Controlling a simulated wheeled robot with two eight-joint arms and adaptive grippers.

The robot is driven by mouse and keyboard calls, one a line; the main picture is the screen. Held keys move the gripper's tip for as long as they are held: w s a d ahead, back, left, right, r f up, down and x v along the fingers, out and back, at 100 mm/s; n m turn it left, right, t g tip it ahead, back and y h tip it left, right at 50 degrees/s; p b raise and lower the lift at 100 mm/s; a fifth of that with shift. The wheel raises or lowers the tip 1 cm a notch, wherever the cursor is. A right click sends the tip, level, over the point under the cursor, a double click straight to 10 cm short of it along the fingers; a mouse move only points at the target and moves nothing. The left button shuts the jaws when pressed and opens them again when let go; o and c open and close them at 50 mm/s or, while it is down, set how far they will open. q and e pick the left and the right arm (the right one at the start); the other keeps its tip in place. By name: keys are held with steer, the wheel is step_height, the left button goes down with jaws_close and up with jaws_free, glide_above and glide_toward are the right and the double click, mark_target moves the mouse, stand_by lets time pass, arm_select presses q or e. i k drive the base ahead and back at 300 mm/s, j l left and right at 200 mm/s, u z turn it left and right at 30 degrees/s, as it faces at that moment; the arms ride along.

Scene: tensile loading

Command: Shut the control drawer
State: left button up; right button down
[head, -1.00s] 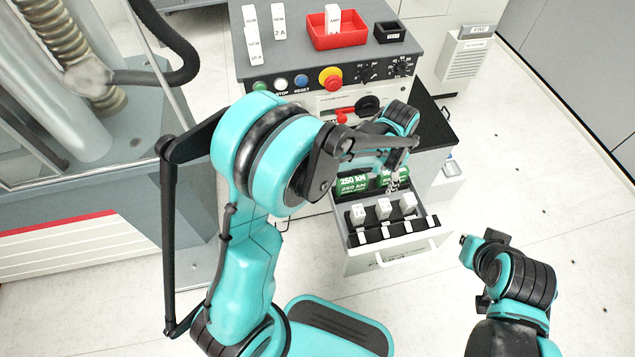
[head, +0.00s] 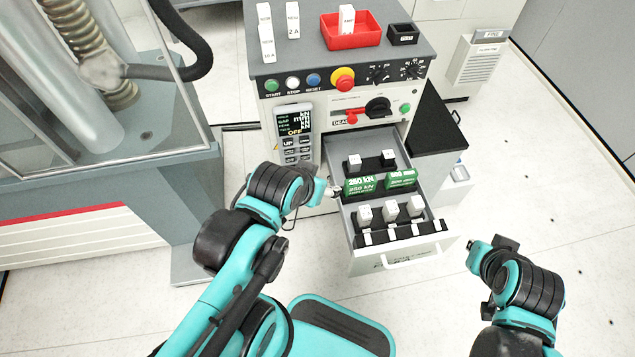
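The control drawer (head: 359,262) is pulled out from the control cabinet (head: 259,92). Its white handle (head: 411,258) is on the front face. Inside are green 250 kN blocks (head: 360,187) and white pieces in black holders (head: 391,211). My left gripper (head: 334,191) is at the drawer's left side wall, near the green blocks; its fingers are too small to tell open from shut. My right gripper (head: 483,248) is to the right of the drawer front, apart from it; its finger state is unclear.
On the cabinet top are a red tray (head: 351,38), a small black box (head: 403,34) and white labelled pieces (head: 293,20). A handheld display unit (head: 294,133) hangs on the cabinet front. A testing machine (head: 110,170) stands at left.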

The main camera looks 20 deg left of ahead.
mark_target(384, 254)
steer(key=k+j, duration=0.15)
steer(key=j, duration=0.2)
steer(key=k+j, duration=0.15)
steer(key=j, duration=0.15)
steer(key=k+j+z, duration=0.1)
steer(key=j, duration=0.25)
steer(key=k+j, duration=0.15)
steer(key=j, duration=0.15)
